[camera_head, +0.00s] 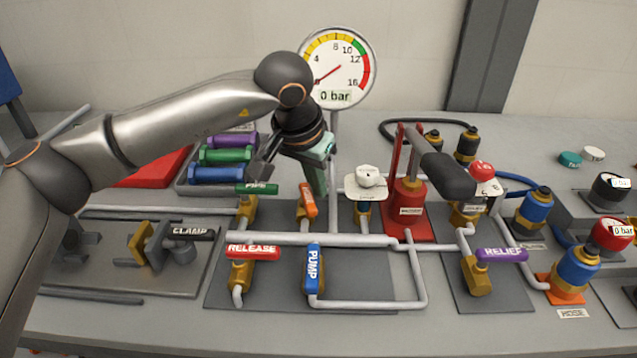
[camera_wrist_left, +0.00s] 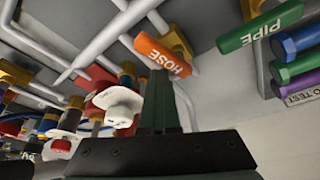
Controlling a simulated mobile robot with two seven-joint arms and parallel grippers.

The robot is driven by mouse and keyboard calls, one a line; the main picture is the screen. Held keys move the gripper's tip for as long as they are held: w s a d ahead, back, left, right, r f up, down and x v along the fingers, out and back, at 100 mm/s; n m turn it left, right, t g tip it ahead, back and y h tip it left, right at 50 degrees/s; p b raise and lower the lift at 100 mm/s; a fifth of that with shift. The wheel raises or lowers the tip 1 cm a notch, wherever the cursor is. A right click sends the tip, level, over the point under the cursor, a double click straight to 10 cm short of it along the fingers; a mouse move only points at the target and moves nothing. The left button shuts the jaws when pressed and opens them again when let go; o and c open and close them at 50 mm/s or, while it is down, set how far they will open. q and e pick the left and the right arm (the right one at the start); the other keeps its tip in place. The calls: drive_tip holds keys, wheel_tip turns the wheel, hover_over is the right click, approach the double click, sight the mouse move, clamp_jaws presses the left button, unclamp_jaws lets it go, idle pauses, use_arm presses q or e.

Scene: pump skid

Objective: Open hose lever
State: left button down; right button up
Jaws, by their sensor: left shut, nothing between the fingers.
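The orange hose lever (camera_head: 308,200) sits on a brass valve on the skid plate, and its handle runs up and down in the head view. In the left wrist view the hose lever (camera_wrist_left: 162,55) shows its HOSE lettering, just past my fingertips. My left gripper (camera_head: 321,190) points down beside the lever, on its right in the head view. Its greenish fingers (camera_wrist_left: 158,85) are shut with nothing between them. I cannot tell whether the fingertips touch the lever. My right gripper is not in view.
The green pipe lever (camera_head: 257,188) is to the left and a white knob (camera_head: 367,178) to the right. The red hand pump (camera_head: 408,208) stands farther right. In front are the red release lever (camera_head: 253,252) and blue pump lever (camera_head: 313,268). The gauge (camera_head: 337,68) reads 0 bar.

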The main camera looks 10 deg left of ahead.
use_arm(q)
drive_tip(key=p+v, duration=0.1)
drive_tip(key=v, duration=1.1)
drive_tip(key=shift+s+r, duration=0.15)
drive_tip(key=shift+r, duration=0.1)
drive_tip(key=shift+a, duration=0.1)
